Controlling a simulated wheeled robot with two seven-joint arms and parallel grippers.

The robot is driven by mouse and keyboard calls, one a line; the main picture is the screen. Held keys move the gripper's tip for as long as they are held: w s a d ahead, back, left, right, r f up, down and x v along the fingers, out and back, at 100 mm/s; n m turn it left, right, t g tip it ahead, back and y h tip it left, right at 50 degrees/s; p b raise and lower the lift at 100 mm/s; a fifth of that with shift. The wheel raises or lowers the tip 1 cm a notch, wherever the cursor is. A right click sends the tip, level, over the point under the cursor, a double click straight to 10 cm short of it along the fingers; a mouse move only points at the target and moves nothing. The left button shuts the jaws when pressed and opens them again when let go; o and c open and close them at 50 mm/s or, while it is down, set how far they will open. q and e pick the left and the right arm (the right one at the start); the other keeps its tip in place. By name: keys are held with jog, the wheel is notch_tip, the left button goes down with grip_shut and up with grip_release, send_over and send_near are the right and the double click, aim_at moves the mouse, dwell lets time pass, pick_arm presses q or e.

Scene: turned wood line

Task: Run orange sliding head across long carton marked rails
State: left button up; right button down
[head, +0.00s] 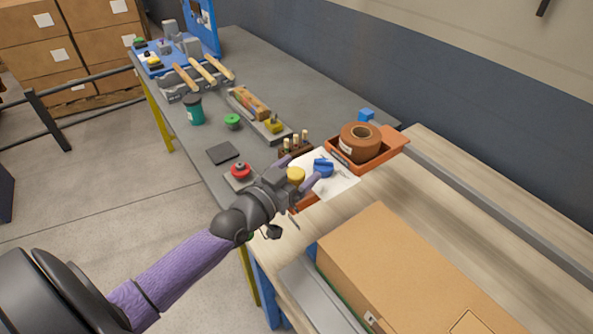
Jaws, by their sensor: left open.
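An orange frame, likely the sliding head (393,143), carries a large brown tape roll (361,139) at the far end of the wooden bench top. More orange shows under my left gripper; I cannot tell if it is the same piece. My left gripper (300,172) is open, its purple-tipped fingers either side of a yellow knob (296,175); contact is unclear. The long brown carton (405,265) lies closed at the lower right, nearer than the orange frame. A grey rail (500,213) runs along the right and a metal strip (318,295) along the carton's left. My right gripper is out of view.
A grey workbench (290,90) extends behind, holding a red button (240,170), a green-topped jar (194,111), wooden-handled tools and a blue board (203,22). A blue item (323,167) sits on white paper beside the gripper. Stacked cartons (60,45) stand back left.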

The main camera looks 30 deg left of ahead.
pick_arm(q)
grip_shut()
jog(key=shift+d, duration=0.1)
dwell(0.3)
